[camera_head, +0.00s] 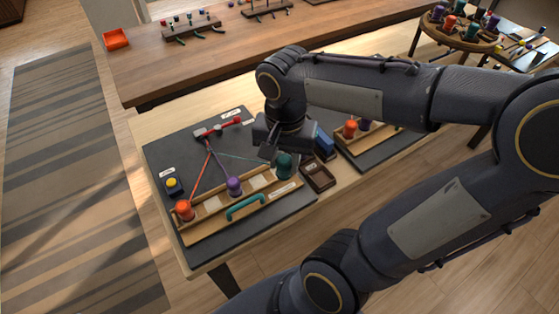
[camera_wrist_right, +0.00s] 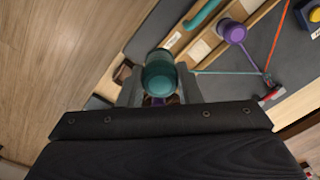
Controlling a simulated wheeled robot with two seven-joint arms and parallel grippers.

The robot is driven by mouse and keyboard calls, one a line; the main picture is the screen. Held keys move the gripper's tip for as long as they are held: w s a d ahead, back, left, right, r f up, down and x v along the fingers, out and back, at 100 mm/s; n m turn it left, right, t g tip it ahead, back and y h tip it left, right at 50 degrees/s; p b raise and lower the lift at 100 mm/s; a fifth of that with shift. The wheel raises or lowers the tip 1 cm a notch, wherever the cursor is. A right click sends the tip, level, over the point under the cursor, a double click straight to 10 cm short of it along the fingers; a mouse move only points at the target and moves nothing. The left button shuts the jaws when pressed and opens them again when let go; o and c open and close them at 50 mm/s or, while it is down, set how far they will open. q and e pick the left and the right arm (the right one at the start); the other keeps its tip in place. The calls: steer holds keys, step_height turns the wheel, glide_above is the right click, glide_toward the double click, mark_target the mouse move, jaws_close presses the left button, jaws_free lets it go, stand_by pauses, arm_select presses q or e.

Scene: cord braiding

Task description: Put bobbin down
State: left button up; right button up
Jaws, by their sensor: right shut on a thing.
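My right gripper (camera_head: 272,150) is shut on the teal bobbin (camera_head: 284,166), at the right end of the wooden rack (camera_head: 212,222). In the right wrist view the teal bobbin (camera_wrist_right: 160,74) sits between the fingers. I cannot tell whether it touches the rack. A purple bobbin (camera_head: 235,187) stands mid-rack and an orange bobbin (camera_head: 184,210) at its left end. Red, purple and teal cords run from the bobbins to a red and grey clamp (camera_head: 208,132) at the back of the dark mat (camera_head: 165,150). My left gripper is not in view.
A yellow button (camera_head: 172,184) sits at the mat's left side. A teal handle (camera_head: 245,208) is on the rack's front. A small dark tray (camera_head: 318,177) and a second rack with bobbins (camera_head: 350,130) lie to the right. Pale empty places show between the bobbins.

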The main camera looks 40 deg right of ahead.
steer(key=w+d+f, duration=0.1)
steer(key=w+f, duration=0.1)
steer(key=w+d+f, duration=0.2)
steer(key=w+f, duration=0.1)
steer(key=w+d+f, duration=0.1)
steer(key=w+f, duration=0.1)
steer(key=shift+w+d+f, duration=0.2)
steer(key=shift+d, duration=0.05)
steer(key=shift+w+d+f, duration=0.1)
steer(key=shift+w+f, duration=0.05)
steer(key=shift+f, duration=1.55)
steer(key=shift+f+b, duration=0.35)
steer(key=shift+b, duration=0.15)
steer(key=o, duration=1)
steer(key=shift+r, duration=0.1)
